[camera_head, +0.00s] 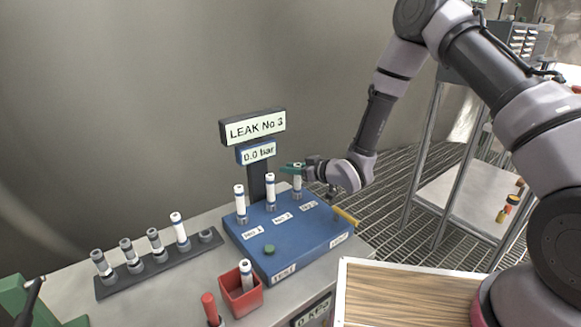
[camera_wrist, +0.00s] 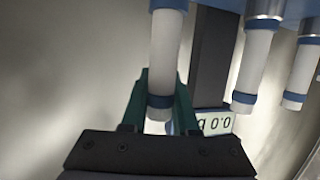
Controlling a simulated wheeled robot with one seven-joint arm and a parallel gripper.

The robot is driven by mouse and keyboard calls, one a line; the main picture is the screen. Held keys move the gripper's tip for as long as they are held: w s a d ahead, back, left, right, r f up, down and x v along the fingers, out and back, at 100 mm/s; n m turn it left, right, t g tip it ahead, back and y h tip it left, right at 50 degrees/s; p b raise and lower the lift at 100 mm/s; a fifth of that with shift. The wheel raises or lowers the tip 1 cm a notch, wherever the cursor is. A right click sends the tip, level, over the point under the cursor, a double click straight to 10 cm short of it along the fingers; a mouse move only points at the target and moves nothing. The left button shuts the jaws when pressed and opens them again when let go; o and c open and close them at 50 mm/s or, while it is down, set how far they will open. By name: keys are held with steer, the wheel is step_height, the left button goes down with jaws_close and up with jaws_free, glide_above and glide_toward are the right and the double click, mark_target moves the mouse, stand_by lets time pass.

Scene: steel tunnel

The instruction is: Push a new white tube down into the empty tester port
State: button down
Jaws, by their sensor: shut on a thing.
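The blue tester (camera_head: 262,232) stands on the bench under a sign reading "LEAK No 3" and a display (camera_head: 256,152) reading "0.0 bar". White tubes with blue bands stand upright in the No.1 (camera_head: 240,203) and No.2 (camera_head: 270,190) ports. My gripper (camera_head: 293,168) is shut on the top of a third white tube (camera_head: 297,183), upright at the rightmost port. In the wrist view its green fingers (camera_wrist: 160,105) flank this tube (camera_wrist: 166,50) near its blue-banded end.
A dark rack (camera_head: 150,268) at left holds several tubes and an empty socket (camera_head: 206,235). A red bin (camera_head: 240,295) with a tube in it stands in front of the tester. A yellow lever (camera_head: 346,216) and green button (camera_head: 269,249) are on the tester.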

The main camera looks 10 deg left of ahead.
steer(key=c, duration=0.6)
jaws_free()
steer(key=v, duration=1)
steer(key=shift+s+d, duration=0.2)
steer(key=shift+d, duration=0.15)
steer(key=shift+r, duration=0.1)
